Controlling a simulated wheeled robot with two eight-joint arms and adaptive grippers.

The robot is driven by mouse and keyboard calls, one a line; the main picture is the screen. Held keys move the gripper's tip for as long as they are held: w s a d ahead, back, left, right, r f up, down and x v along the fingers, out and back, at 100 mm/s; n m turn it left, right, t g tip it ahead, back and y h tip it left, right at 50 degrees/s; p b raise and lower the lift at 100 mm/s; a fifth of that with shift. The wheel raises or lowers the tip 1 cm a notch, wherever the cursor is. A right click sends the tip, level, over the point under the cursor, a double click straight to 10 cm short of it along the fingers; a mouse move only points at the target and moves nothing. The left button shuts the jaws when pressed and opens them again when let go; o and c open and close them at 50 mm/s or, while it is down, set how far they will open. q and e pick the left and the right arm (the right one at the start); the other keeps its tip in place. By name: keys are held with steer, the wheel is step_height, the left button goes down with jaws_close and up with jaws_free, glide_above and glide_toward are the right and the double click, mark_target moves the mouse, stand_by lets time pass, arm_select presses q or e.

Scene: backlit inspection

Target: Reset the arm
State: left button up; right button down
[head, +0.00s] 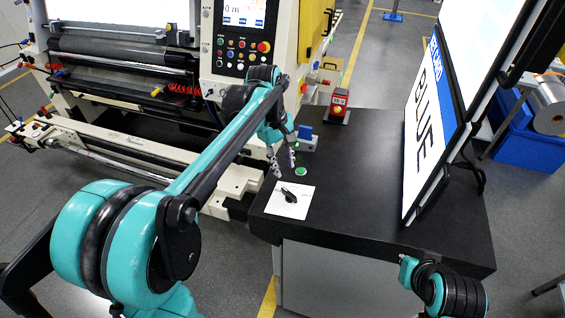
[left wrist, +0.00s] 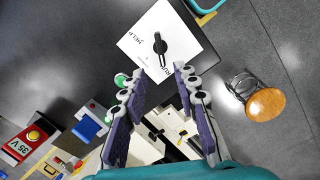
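My left arm reaches from the lower left across to the black table (head: 350,220). My left gripper (head: 284,168) hangs over the table's left part, fingers pointing down. In the left wrist view the gripper (left wrist: 152,82) is open, with nothing between its purple-padded fingers. A white card (head: 290,205) with a black knob-like part (head: 289,196) lies just in front of the gripper; the card (left wrist: 137,45) also shows ahead of the fingertips in the left wrist view. Part of my right arm (head: 452,293) shows at the lower right; its gripper is not visible.
A large lit panel reading BLUE (head: 424,120) stands on the right of the table. A roller machine (head: 120,75) fills the left background.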

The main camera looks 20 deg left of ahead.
stand_by(0.5)
arm_select(q)
steer(key=s+a+f+m+t+y+b, duration=0.1)
steer(key=s+f+m+t+b, duration=0.6)
steer(key=s+f+m+b, duration=0.4)
steer(key=s+f+b, duration=0.5)
steer(key=s+f, duration=0.1)
steer(key=f, duration=0.4)
steer(key=shift+m+y, duration=0.4)
